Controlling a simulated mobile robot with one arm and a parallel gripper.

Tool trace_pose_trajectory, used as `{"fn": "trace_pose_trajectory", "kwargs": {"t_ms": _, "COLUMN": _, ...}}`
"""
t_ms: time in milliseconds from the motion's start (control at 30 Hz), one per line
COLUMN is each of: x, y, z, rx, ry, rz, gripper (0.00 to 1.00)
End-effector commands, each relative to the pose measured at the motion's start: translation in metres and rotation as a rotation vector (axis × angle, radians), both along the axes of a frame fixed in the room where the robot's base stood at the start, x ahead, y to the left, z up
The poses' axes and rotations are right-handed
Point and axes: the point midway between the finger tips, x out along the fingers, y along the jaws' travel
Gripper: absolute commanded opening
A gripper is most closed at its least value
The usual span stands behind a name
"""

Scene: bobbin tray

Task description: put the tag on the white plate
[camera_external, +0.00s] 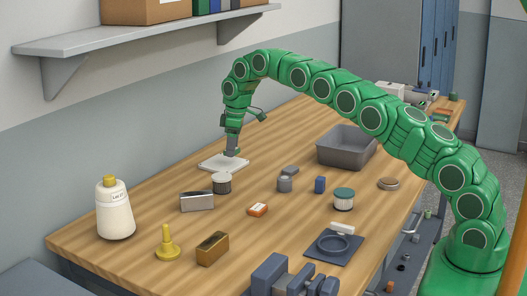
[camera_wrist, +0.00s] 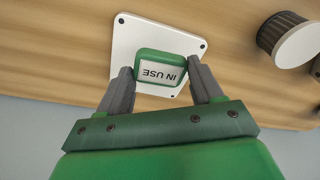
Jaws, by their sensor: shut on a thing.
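I cannot tell whether the tag touches the plate. In the external view my gripper (camera_external: 231,153) is down at the white plate (camera_external: 214,163), and the tag is hidden there.
A dark ribbed cylinder with a white top (camera_external: 222,182) stands just in front of the plate, also in the wrist view (camera_wrist: 292,38). A metal block (camera_external: 197,203) is near it. A grey bin (camera_external: 345,147) stands right of the plate. A white bottle (camera_external: 115,212) is at the front left.

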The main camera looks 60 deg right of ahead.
Motion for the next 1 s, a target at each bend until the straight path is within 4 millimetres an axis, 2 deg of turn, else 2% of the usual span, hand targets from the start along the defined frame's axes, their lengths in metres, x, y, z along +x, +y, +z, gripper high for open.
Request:
{"fn": "trace_pose_trajectory", "kwargs": {"t_ms": 367, "x": 0.005, "y": -0.001, "z": -0.008, "rx": 0.001, "ry": 0.004, "rz": 0.000, "gripper": 0.37}}
{"fn": "trace_pose_trajectory", "kwargs": {"t_ms": 733, "x": 0.004, "y": 0.000, "z": -0.035, "rx": 0.001, "ry": 0.004, "rz": 0.000, "gripper": 0.37}}
{"fn": "trace_pose_trajectory", "kwargs": {"t_ms": 1000, "x": 0.005, "y": -0.001, "z": -0.037, "rx": 0.000, "ry": 0.001, "rz": 0.000, "gripper": 0.37}}
